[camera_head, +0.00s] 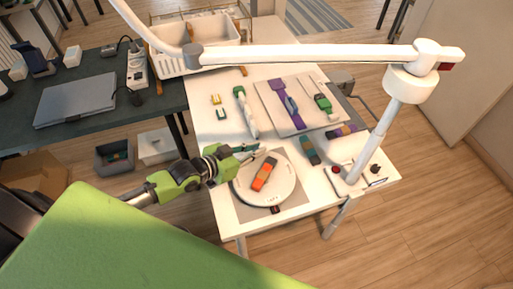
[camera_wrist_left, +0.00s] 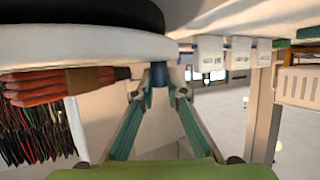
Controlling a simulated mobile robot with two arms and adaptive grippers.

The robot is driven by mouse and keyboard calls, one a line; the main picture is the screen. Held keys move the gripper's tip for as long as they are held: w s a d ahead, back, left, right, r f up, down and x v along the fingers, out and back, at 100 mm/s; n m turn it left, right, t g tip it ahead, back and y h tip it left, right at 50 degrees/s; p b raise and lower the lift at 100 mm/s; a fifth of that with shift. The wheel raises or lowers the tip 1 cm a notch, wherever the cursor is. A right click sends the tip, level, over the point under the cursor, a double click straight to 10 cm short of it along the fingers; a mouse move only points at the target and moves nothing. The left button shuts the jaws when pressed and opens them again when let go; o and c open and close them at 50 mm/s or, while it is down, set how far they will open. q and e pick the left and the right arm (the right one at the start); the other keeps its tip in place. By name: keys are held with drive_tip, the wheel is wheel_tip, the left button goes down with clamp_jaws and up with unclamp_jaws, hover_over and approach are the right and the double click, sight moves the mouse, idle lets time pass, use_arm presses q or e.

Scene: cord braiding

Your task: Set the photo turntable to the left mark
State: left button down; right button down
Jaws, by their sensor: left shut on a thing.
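The photo turntable is a round white disc (camera_head: 248,190) on a grey square mat (camera_head: 297,196) near the front of the white table. An orange and dark piece (camera_head: 264,174) lies on the disc. Small lettering, too small to read, shows near its front edge. My left gripper (camera_head: 262,150) reaches in from the left to the disc's back rim. In the left wrist view its green fingers (camera_wrist_left: 160,88) converge on a small blue peg (camera_wrist_left: 159,73) beside a white round edge (camera_wrist_left: 90,45), and are shut on it. My right gripper is not in view.
A white lamp arm (camera_head: 300,54) crosses above the table, its post standing at the right. A board with cords (camera_head: 272,105), a green-white cord (camera_head: 245,110) and a dark green piece (camera_head: 309,150) lie nearby. A white basket (camera_head: 205,58) stands behind.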

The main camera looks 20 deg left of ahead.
use_arm(q)
drive_tip(key=shift+f, duration=0.15)
drive_tip(key=c, duration=2)
unclamp_jaws()
drive_tip(key=shift+w, duration=0.1)
drive_tip(key=v, duration=1.2)
